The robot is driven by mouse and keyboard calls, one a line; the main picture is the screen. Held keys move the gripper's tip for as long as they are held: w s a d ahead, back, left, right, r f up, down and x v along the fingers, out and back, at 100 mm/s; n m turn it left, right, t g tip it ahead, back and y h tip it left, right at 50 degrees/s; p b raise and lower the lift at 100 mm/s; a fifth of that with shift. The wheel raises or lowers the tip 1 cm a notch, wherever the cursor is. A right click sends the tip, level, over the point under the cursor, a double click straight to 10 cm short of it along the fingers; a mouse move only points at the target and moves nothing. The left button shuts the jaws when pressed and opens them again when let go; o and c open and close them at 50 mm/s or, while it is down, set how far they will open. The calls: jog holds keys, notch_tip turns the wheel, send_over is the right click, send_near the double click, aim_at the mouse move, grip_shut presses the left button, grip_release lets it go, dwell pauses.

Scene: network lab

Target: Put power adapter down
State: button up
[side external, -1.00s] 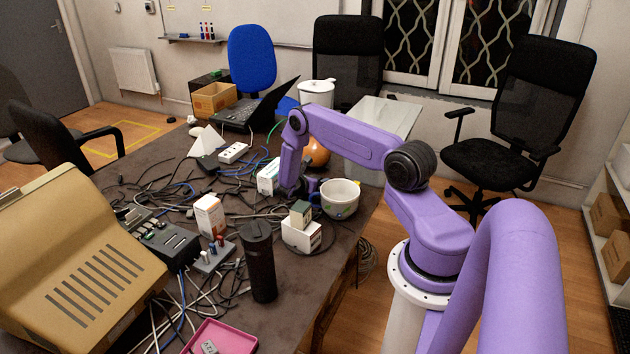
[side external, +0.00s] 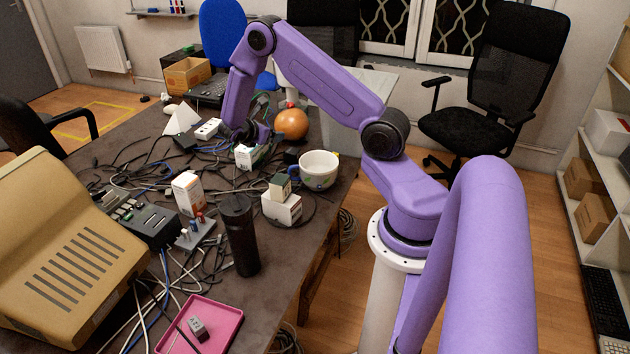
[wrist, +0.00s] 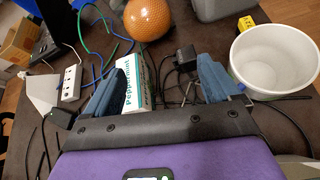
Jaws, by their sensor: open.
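My gripper (side external: 257,138) is open, its two blue-grey fingers spread apart in the wrist view (wrist: 160,70). Nothing is held between them. A black power adapter (wrist: 186,58) with a cable rests on the cluttered table beside the white and teal Peppermint box (wrist: 137,85). In the wrist view it shows ahead of the gap between the fingers, nearer the right finger, and apart from both. In the side view the box (side external: 244,157) stands just below my gripper. A small dark shape to its right may be the adapter, but I cannot tell for sure.
A white bowl-like mug (side external: 319,169) and an orange ball (side external: 291,124) stand close by. Small boxes (side external: 282,208), a black cylinder (side external: 240,236) and a pink tray (side external: 212,318) are nearer the front. Loose cables cover much of the table (side external: 130,150). A white power strip (wrist: 70,84) lies left.

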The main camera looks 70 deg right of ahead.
jog(key=s+a+r+m+t+y, duration=0.15)
jog(key=s+a+r, duration=0.3)
jog(key=a, duration=0.65)
jog(key=s+a+r+m+y, duration=0.1)
jog(key=s+a+r+y, duration=0.3)
jog(key=a, duration=0.7)
jog(key=s+a+r+y, duration=0.1)
jog(key=s+a+y, duration=0.1)
jog(key=s+a, duration=0.2)
jog(key=s+a+r+g+y, duration=0.1)
jog(key=s+a, duration=0.3)
jog(key=s, duration=0.7)
jog(key=s+a+r+y, duration=0.3)
jog(key=s+a+y, duration=0.1)
jog(key=s, duration=0.3)
jog(key=shift+s+a+m+g, duration=0.25)
jog(key=shift+a+m+g, duration=0.1)
jog(key=shift+a+m, duration=0.15)
